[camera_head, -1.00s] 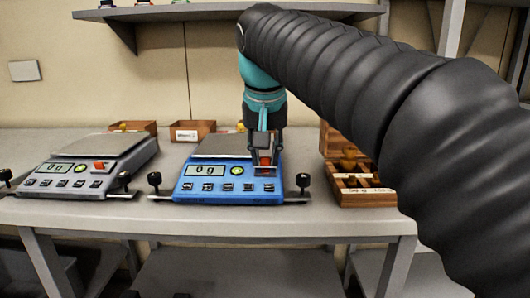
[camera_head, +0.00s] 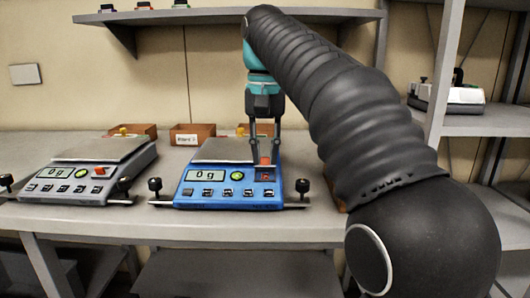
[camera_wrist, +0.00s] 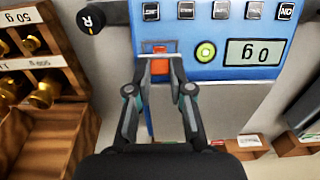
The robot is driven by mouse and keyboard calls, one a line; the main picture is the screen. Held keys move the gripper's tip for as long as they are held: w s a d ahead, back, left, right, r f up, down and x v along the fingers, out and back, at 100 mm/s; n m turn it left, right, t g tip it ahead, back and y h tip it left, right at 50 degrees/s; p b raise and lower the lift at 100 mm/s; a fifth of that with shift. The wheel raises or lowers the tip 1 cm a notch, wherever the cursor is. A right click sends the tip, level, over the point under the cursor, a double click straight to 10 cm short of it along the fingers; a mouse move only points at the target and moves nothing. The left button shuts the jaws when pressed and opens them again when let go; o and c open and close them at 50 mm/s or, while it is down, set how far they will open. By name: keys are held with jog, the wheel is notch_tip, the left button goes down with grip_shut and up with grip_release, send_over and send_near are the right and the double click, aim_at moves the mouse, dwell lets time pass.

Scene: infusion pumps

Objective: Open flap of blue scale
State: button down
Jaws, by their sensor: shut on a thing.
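The blue scale (camera_head: 232,190) stands on the table and its display reads 0 g. Its small clear flap (camera_wrist: 158,50) sits by the red switch (camera_head: 265,161) at the right of the front panel. My gripper (camera_head: 265,170) reaches down from above onto this spot, with its fingertips close together at the flap. In the wrist view my gripper (camera_wrist: 160,68) is shut on the flap, with the red switch showing between and behind the fingertips. The fingers partly hide the flap, and I cannot tell its exact angle.
A grey scale (camera_head: 85,172) stands to the left, also reading 0 g. Wooden boxes (camera_head: 192,133) stand behind the scales. A wooden weight case (camera_wrist: 50,125) with brass weights lies beside the blue scale. Black knobs (camera_head: 302,186) flank its front.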

dwell(0.3)
jog(key=c, duration=1)
grip_release()
jog(key=shift+c, duration=0.2)
